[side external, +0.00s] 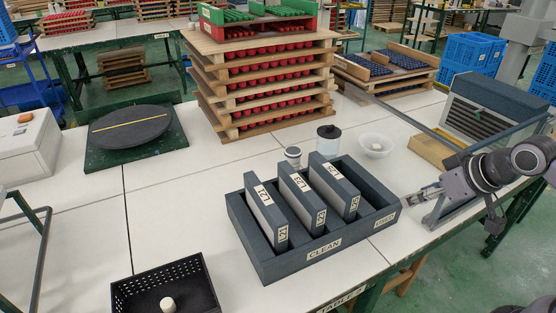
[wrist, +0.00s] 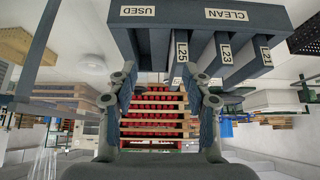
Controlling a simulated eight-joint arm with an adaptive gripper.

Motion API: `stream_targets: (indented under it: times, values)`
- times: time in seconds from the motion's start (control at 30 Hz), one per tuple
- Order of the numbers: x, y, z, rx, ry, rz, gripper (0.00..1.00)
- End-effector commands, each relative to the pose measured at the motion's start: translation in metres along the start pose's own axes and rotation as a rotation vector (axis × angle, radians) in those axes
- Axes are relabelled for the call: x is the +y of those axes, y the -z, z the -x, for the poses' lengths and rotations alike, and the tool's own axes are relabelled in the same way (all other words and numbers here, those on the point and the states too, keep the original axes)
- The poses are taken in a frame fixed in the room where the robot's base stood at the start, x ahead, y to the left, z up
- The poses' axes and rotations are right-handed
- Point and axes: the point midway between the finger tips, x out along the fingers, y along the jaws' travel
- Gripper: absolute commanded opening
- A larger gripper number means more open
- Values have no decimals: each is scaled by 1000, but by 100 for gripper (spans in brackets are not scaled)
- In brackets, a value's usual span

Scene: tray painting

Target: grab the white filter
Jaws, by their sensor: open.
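My gripper (side external: 424,194) is open and empty, right of a dark grey divided box (side external: 293,262). Its two fingers also show in the wrist view (wrist: 160,90), where the picture is upside down. The box is labelled CLEAN and USED. Three upright grey slabs with white labels, L21 (side external: 265,212), L23 (side external: 302,198) and L25 (side external: 334,188), stand in its CLEAN part. The USED compartment nearest my gripper looks empty. A small white round piece (side external: 167,303) sits in a black perforated basket (side external: 195,272). I cannot tell which thing is the white filter.
Behind the box are a small white-topped jar (side external: 292,157), a dark-lidded jar (side external: 328,142) and a white bowl (side external: 376,147). A tall stack of wooden trays (side external: 262,90) with red pieces stands at the back. A black turntable (side external: 130,127) is left. The table's front left is mostly clear.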

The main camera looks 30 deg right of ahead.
Motion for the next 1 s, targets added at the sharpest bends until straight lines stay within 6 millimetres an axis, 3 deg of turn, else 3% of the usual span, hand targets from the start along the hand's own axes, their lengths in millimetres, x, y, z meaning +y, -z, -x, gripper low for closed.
stream_targets:
  times: [0.1, 0.2, 0.23, 0.63, 0.77, 1.0]
  values:
    - [0, 0, 0, 0, 0, 0, 49]
    - [0, 0, 0, 0, 0, 0, 78]
    - [0, 0, 0, 0, 0, 0, 80]
    - [0, 8, 1, -6, -1, 40, 80]
    - [-2, 35, 2, -23, -5, 175, 80]
    - [-6, 104, -7, -80, -9, 557, 80]
